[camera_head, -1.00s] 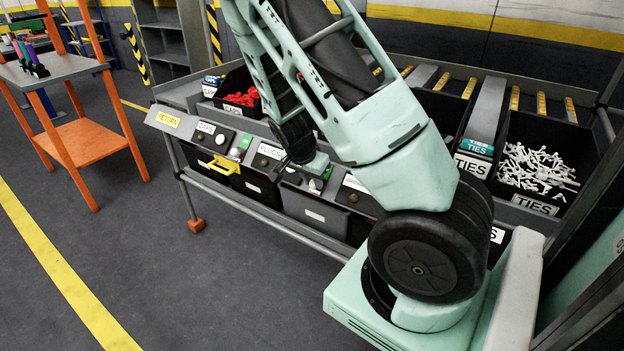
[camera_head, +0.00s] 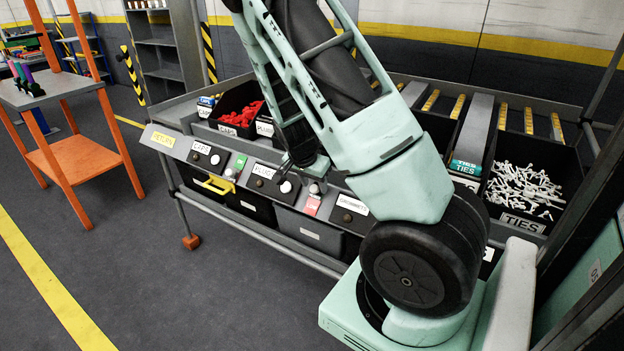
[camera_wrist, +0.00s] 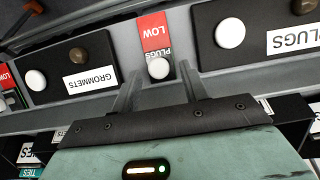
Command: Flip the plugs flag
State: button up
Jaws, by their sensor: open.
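The plugs flag (camera_wrist: 155,35) is a small red plate reading LOW and PLUGS, upside down in the wrist view, with a pale round knob (camera_wrist: 158,68) at its PLUGS end. In the head view the red flag (camera_head: 311,205) lies on the sloped front panel, right of the PLUGS label. My gripper (camera_wrist: 159,80) is open, its two fingers apart on either side of the knob end of the flag. Nothing is held. I cannot tell whether a finger touches the flag. In the head view my arm partly hides the fingers.
The CAPS flag (camera_head: 236,165) shows green to the left. The panel (camera_head: 335,188) also carries a white PLUGS button (camera_wrist: 230,33) and a GROMMETS button (camera_wrist: 36,80). Bins of red caps (camera_head: 240,118) and white ties (camera_head: 525,190) stand behind. Open floor lies in front.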

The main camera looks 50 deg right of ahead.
jog(key=p+v, duration=0.4)
jog(key=v, duration=1.3)
jog(key=shift+r, duration=0.25)
jog(key=s+a+n+y+p, duration=0.15)
jog(key=a+n+y, duration=0.25)
jog(key=a+n, duration=1.25)
jog(key=s+a+r+n, duration=0.2)
jog(key=s+a+n, duration=0.2)
jog(key=s+a, duration=0.3)
jog(key=s+a+r+n+y, duration=0.1)
jog(key=s+a+n, duration=0.3)
jog(key=s+a, duration=0.4)
jog(key=a+r, duration=0.1)
jog(key=a, duration=0.4)
jog(key=shift+s+a, duration=0.2)
jog(key=shift+a, duration=0.1)
jog(key=shift+c, duration=1)
jog(key=shift+d, duration=0.15)
